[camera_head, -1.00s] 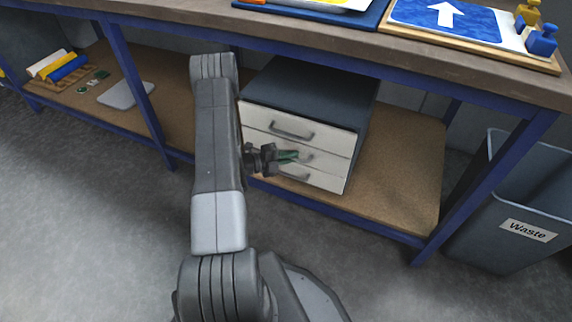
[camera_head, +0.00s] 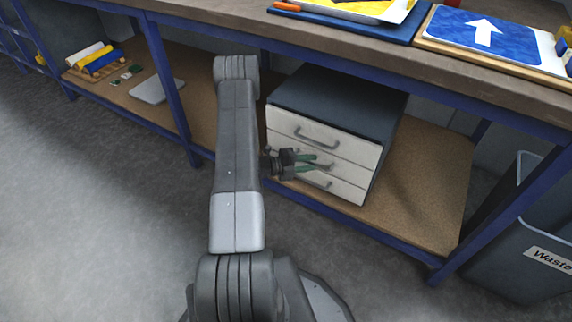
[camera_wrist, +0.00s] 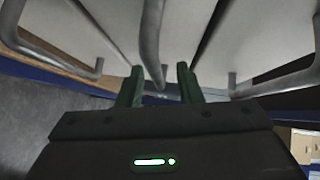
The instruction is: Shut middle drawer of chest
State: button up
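The chest (camera_head: 338,98) is dark grey with three pale drawer fronts and grey bar handles, standing on the bench's lower shelf. The middle drawer (camera_head: 350,172) looks nearly in line with the others; a small gap would be hard to tell. My gripper (camera_head: 309,163), with green fingers, is in front of the middle drawer at its handle (camera_head: 324,167). In the wrist view my gripper (camera_wrist: 160,86) has its fingers apart, with the middle handle (camera_wrist: 152,45) between and just beyond them. I cannot tell whether they touch. Another drawer handle shows on each side.
The blue bench frame has a front rail and a leg (camera_head: 170,90) left of the chest. The brown tabletop (camera_head: 400,62) overhangs it. A grey waste bin (camera_head: 520,255) stands at the right. The shelf right of the chest is clear.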

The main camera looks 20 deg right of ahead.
jog(key=a+r+p, duration=0.1)
jog(key=a+p, duration=0.1)
jog(key=a, duration=0.9)
jog(key=shift+w+a+r, duration=0.15)
jog(key=shift+w+a, duration=0.25)
jog(key=shift+w, duration=0.05)
jog(key=d+b, duration=0.1)
jog(key=d, duration=0.3)
jog(key=d+f+b, duration=0.1)
jog(key=d, duration=0.4)
jog(key=s+d+b, duration=0.1)
jog(key=d, duration=0.3)
jog(key=shift+s+d+f, duration=0.1)
jog(key=shift+d+f, duration=0.3)
jog(key=shift+a, duration=0.1)
